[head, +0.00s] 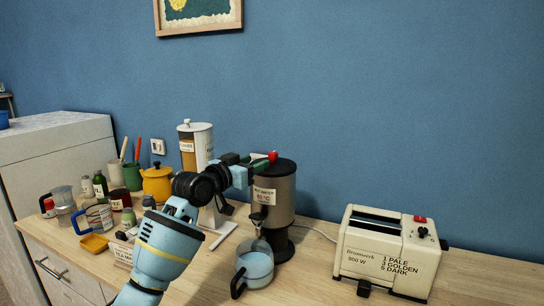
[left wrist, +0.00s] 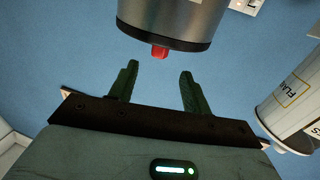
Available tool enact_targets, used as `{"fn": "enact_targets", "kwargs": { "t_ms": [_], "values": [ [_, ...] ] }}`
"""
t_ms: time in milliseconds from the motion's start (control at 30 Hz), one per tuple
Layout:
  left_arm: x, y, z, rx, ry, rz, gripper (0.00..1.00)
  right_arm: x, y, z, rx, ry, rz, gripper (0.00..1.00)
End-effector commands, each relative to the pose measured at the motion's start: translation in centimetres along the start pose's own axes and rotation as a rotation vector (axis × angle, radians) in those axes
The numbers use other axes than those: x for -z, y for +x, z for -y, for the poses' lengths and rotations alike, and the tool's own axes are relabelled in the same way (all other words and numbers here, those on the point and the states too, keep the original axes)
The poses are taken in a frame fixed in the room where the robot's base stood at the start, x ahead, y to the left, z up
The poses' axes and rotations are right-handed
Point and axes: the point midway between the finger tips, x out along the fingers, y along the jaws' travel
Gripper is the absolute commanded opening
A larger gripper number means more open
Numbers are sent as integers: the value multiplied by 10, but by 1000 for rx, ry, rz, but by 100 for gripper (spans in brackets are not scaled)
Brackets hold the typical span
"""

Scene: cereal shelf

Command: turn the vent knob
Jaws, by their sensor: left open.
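The vent knob (head: 273,155) is a small red piece on top of the dark lid of a steel hot-water urn (head: 272,190). In the left wrist view the picture is turned over, so the red knob (left wrist: 160,52) hangs below the urn (left wrist: 175,18). My left gripper (head: 258,159) is level with the urn's top, at its left side. In the left wrist view its two green fingers (left wrist: 159,68) are spread, with nothing between them. The knob shows just beyond the fingertips, roughly centred between them. I see no contact with the knob.
A clear jug (head: 254,266) with a dark handle stands below the urn's tap. A cream toaster (head: 388,252) stands to the right. A flakes dispenser (head: 186,156) stands behind my arm, and also shows in the left wrist view (left wrist: 295,105). Pots, jars and mugs crowd the counter's left.

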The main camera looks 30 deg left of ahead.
Motion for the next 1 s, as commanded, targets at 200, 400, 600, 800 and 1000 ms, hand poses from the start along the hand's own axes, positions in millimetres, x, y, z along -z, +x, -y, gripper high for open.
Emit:
{"fn": "enact_targets", "kwargs": {
  "t_ms": [200, 400, 600, 800, 1000],
  "values": [
    [1, 22, -1, -1, -3, -1, 48, 1, 1, 0, 0, 0, -2, 36],
    [1, 50, -1, -1, -2, 0, 48, 7, 3, -1, -1, -2, -14, 36],
    [1, 67, 0, -1, -1, -1, 48, 12, 2, -2, -2, -3, -24, 36],
    [0, 75, -1, 0, 0, 0, 48, 13, 2, -2, -3, -4, -26, 36],
    [0, 76, -1, -1, 0, 0, 48, 13, 2, -3, -3, -5, -26, 36]
  ]
}}
